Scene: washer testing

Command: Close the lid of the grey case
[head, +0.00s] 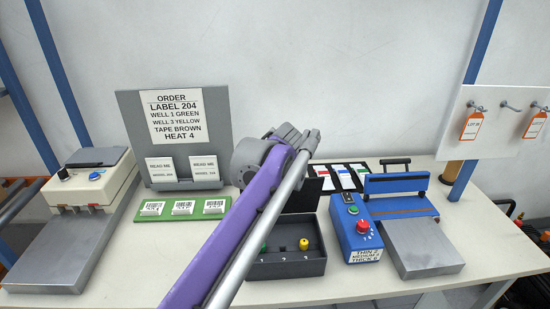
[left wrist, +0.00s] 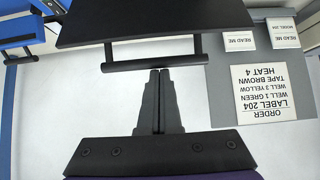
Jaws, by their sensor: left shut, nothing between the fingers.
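The dark grey case (head: 290,268) sits on the table in the middle of the head view. Its lid (head: 303,195) stands raised at the back, partly hidden by my purple left arm. A green piece and a yellow piece (head: 304,244) are in the case. In the left wrist view the lid (left wrist: 150,25) is a dark panel with a bar handle (left wrist: 150,63). My left gripper (left wrist: 160,76) is shut and empty, its tips close to the bar; I cannot tell whether they touch. In the head view my arm hides this gripper. My right gripper is not in view.
A blue heat machine (head: 398,190) and blue control box (head: 356,235) stand right of the case. A green label strip (head: 182,208) and an order board (head: 218,130) are to its left. A white device (head: 90,185) is at the far left. Bare table lies in front.

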